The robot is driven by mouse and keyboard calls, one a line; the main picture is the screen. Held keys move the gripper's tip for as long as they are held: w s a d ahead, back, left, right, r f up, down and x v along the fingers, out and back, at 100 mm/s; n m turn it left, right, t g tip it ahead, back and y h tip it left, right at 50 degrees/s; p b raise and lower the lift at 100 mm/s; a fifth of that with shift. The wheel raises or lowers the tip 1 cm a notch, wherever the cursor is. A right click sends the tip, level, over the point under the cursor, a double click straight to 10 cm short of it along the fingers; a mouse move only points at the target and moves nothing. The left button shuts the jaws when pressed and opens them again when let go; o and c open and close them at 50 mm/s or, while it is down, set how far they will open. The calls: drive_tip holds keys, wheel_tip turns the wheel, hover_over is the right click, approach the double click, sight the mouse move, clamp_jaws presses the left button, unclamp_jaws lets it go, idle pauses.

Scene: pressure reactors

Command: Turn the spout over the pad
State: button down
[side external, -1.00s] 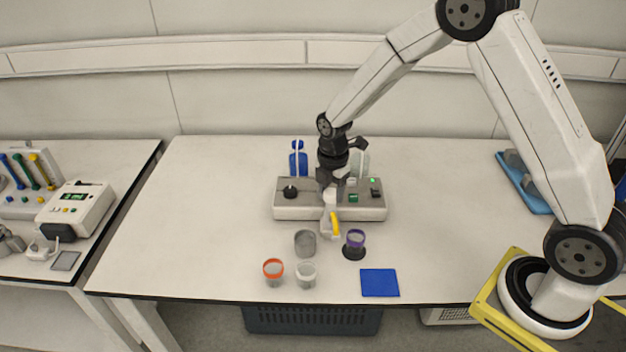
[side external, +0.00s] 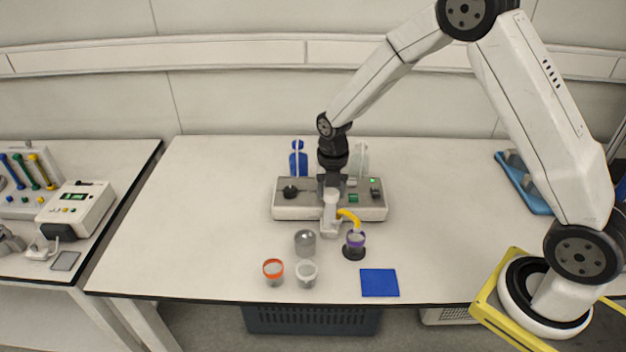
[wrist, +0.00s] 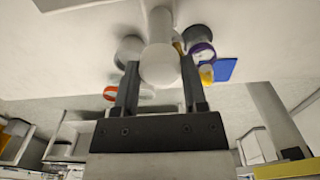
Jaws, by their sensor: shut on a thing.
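The yellow spout (side external: 349,216) sticks out from a white post (side external: 330,200) at the front of the grey machine (side external: 297,208). It curves to the right, with its tip above the purple-rimmed cup (side external: 355,239). That cup stands on a round black pad (side external: 354,254) on the table. My gripper (side external: 331,184) points down and is shut on the white top of the post. In the wrist view my gripper (wrist: 160,80) has one finger on each side of the round white top (wrist: 160,66). The spout is mostly hidden there.
A grey cup (side external: 305,244), a red-rimmed cup (side external: 274,274) and a white-rimmed cup (side external: 307,276) stand at front left of the pad. A blue square (side external: 380,283) lies at the front edge. Bottles stand behind the machine.

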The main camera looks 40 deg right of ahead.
idle(0.3)
drive_tip(key=shift+c, duration=0.6)
unclamp_jaws()
drive_tip(key=shift+r, duration=0.15)
drive_tip(key=shift+r, duration=3.8)
